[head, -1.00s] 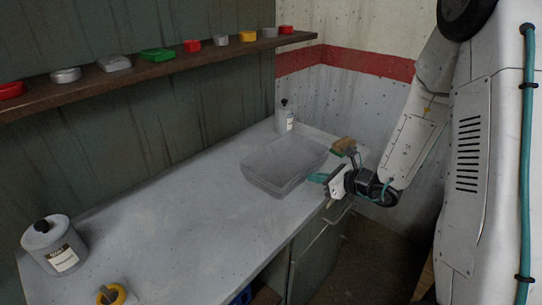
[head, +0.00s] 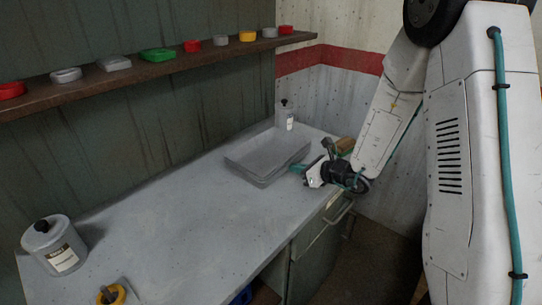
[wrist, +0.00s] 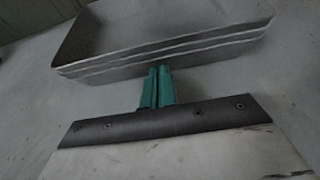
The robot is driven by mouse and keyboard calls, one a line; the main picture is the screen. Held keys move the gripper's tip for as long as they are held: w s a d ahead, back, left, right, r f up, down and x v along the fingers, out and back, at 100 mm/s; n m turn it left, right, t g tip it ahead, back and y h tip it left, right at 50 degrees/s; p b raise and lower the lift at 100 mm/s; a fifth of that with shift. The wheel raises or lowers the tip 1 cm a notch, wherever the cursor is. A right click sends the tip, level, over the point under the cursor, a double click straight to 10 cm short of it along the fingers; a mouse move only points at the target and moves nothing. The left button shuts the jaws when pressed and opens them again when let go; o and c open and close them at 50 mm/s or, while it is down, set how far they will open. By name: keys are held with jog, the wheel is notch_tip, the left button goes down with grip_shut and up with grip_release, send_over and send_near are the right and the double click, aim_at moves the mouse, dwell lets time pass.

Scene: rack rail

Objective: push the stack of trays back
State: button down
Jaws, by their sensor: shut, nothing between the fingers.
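The stack of grey trays (head: 262,160) stands on the grey bench, towards its far end. In the wrist view the nested rims of the stack (wrist: 165,50) show one above another, and the top tray looks empty. My gripper (head: 304,168) is at the stack's right side in the head view, low over the bench. Its two green fingers (wrist: 157,84) are together with nothing between them. The fingertips are at the near wall of the stack in the wrist view; I cannot tell whether they touch it.
A labelled bottle (head: 285,115) stands behind the stack near the wall. A brown block (head: 345,145) lies beyond my gripper. A large canister (head: 54,246) and a yellow ring (head: 111,294) are at the near left. The bench middle (head: 165,215) is clear. A shelf (head: 150,68) holds several small items.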

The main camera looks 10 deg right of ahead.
aim_at(265, 155)
jog(key=shift+w+a, duration=1.1)
jog(key=shift+w, duration=0.4)
jog(key=shift+w+a, duration=1.1)
jog(key=shift+w, duration=0.35)
jog(key=shift+w+a, duration=1.1)
jog(key=shift+w, duration=0.4)
jog(key=shift+v, duration=3.8)
jog(key=shift+r, duration=0.15)
